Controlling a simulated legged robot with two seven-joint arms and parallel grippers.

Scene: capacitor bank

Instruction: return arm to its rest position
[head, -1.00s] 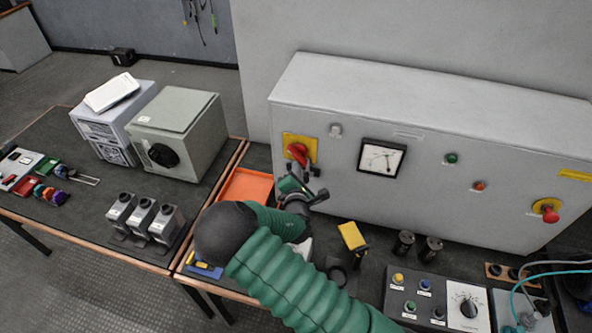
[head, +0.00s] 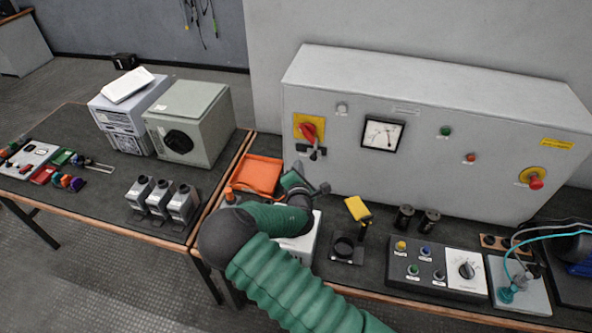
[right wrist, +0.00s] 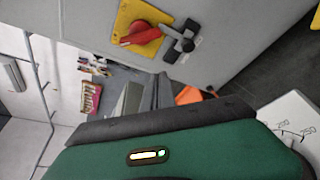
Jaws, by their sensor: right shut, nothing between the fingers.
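My right arm, in green ribbed sleeving, reaches up from the bottom of the head view. Its gripper (head: 322,188) is shut and empty, above the bench in front of the grey cabinet (head: 420,95). It is below and apart from the red rotary switch (head: 309,131) on its yellow plate. A dark fitting (head: 314,152) sits just under the switch. In the right wrist view the red switch (right wrist: 143,33) and the dark fitting (right wrist: 181,45) show at the top, and my green gripper housing fills the bottom. My left gripper is not in view.
An orange tray (head: 257,176) lies left of my gripper. A white box (head: 301,247) is partly hidden under my forearm. A yellow-topped tool (head: 357,210), black cylinders (head: 404,217) and a control box (head: 437,268) stand to the right. Small grey units (head: 160,199) stand on the left table.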

